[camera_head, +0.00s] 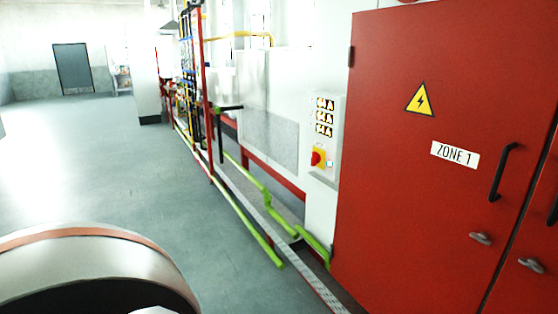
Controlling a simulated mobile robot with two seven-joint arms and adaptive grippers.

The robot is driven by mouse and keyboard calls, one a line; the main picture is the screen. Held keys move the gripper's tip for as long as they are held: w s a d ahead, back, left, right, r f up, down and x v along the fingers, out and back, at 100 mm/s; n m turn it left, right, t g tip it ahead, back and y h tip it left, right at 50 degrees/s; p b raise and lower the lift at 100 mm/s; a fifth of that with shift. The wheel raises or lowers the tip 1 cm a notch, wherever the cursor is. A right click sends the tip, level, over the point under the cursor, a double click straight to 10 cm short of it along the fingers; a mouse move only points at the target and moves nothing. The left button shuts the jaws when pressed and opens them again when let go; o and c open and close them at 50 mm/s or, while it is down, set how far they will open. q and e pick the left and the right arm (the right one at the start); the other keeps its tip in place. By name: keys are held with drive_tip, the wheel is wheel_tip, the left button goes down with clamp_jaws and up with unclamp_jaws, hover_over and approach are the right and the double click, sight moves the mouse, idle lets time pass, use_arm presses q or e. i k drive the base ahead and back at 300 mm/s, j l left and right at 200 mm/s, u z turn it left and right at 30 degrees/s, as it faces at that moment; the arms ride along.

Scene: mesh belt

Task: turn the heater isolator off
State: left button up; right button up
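The heater isolator (318,158) is a red rotary knob on a yellow plate. It is mounted on a narrow grey panel (324,190) left of the red cabinet, below several yellow warning labels. The knob's exact angle is too small to tell. A small pale tag or light sits just right of the knob. Neither of my grippers shows in the view, and nothing touches the knob.
A red cabinet (400,160) marked ZONE 1, with black handles, fills the right side. Green pipes (255,231) and a low rail (313,280) run along the floor before the machine. Open grey floor (110,160) lies to the left.

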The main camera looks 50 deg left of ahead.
sight(315, 157)
drive_tip(key=u, duration=1.35)
drive_tip(key=i+j+z, duration=0.1)
drive_tip(key=z, duration=0.3)
drive_tip(key=i+j+z, duration=0.15)
drive_tip(key=z, duration=0.25)
drive_tip(key=i+j+z, duration=0.1)
drive_tip(key=z, duration=0.25)
drive_tip(key=i+j+z, duration=0.1)
drive_tip(key=j, duration=0.25)
drive_tip(key=i+j+z, duration=0.15)
drive_tip(key=j, duration=0.15)
drive_tip(key=j+z, duration=0.1)
drive_tip(key=j, duration=0.25)
